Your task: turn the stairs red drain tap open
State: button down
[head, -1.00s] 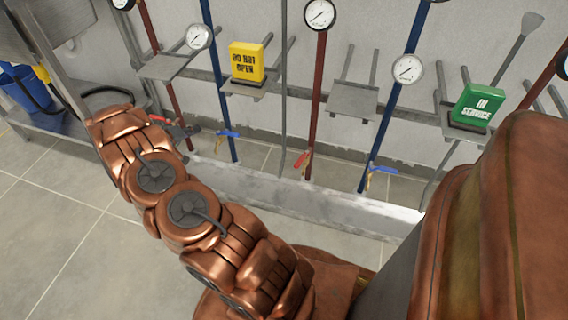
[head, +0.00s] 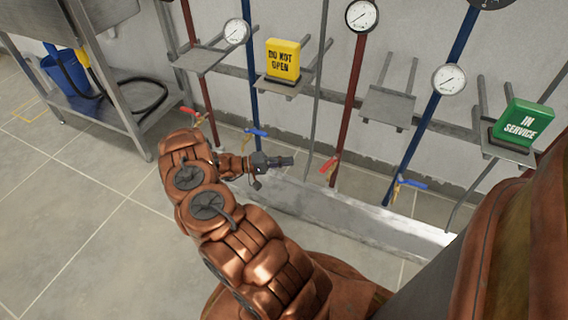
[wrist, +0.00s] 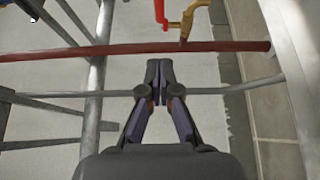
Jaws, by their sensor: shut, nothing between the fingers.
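Two red-handled taps show in the head view. One red tap (head: 330,166) is on the red pipe at centre, with a brass body; the other red tap (head: 192,115) is on the red pipe at left. I cannot tell which is the stairs one. My gripper (head: 291,161) is shut and empty, in the air left of the centre red tap and apart from it in the picture. In the wrist view my gripper (wrist: 160,66) is shut, with a red pipe (wrist: 220,47) across beyond its tips. A red handle (wrist: 161,12) and brass body (wrist: 187,22) show at the top edge.
Blue-handled taps (head: 256,132) (head: 411,184) sit on the blue pipes either side of the centre red pipe. A thin grey pipe (head: 318,90) stands near my gripper. A yellow "do not open" sign (head: 283,60) and a green "in service" sign (head: 522,122) stand on brackets. Open floor lies left.

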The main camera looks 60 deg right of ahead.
aim_at(329, 164)
jog(key=s+d+b, duration=0.2)
jog(key=s+d, duration=0.1)
jog(key=s, duration=0.6)
jog(key=shift+d, duration=0.1)
dwell(0.3)
